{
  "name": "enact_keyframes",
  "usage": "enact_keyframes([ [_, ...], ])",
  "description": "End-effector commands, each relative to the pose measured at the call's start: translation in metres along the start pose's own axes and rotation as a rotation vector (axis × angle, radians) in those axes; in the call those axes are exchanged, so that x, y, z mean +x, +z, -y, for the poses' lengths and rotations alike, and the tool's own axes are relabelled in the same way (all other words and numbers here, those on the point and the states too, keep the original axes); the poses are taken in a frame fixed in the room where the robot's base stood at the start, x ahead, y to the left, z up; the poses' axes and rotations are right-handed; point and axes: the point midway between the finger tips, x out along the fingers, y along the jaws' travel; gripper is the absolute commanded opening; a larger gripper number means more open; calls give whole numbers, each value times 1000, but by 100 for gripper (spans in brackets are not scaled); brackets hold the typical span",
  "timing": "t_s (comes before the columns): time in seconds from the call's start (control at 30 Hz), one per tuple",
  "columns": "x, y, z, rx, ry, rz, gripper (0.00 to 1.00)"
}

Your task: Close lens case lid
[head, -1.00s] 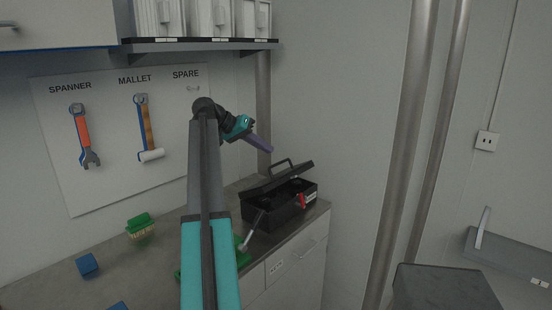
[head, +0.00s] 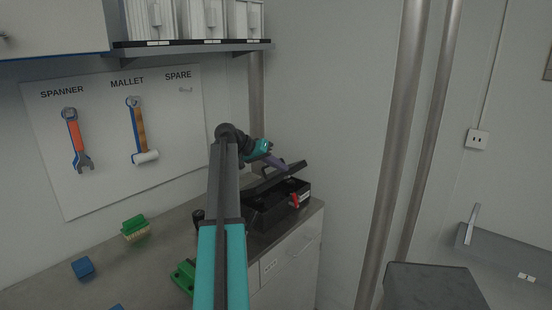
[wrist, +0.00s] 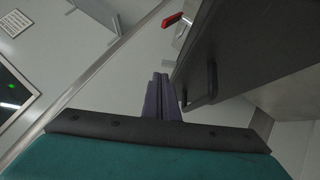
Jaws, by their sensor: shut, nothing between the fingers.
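The black case (head: 262,216) stands at the right end of the counter, and its lid (head: 296,166) is raised and tilted. A red latch (head: 294,201) shows on its front. My gripper (head: 284,167) is shut and empty, its purple fingers overlapping the raised lid in the head view; whether they touch it I cannot tell. In the wrist view, the shut fingers (wrist: 160,95) are beside a large dark panel, apparently the lid (wrist: 245,45), with a dark handle (wrist: 201,88) just to their right. The case's inside is mostly hidden.
The grey counter (head: 165,255) holds a green-topped brush (head: 135,228), a blue block (head: 83,268), a green object (head: 184,276) and a dark cylinder (head: 198,217). A shelf (head: 190,49) overhangs behind. A tool board (head: 110,190) hangs on the wall. A pipe (head: 398,150) stands right.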

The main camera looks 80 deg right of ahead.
Motion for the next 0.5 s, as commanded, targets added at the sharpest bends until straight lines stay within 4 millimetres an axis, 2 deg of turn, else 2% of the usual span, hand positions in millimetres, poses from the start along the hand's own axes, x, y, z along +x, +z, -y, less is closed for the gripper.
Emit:
enact_keyframes([
  [0.2, 10, 10, -1, 1, 1, 2, 0],
  [0.5, 12, 11, -1, 1, 1, 1, 0],
])
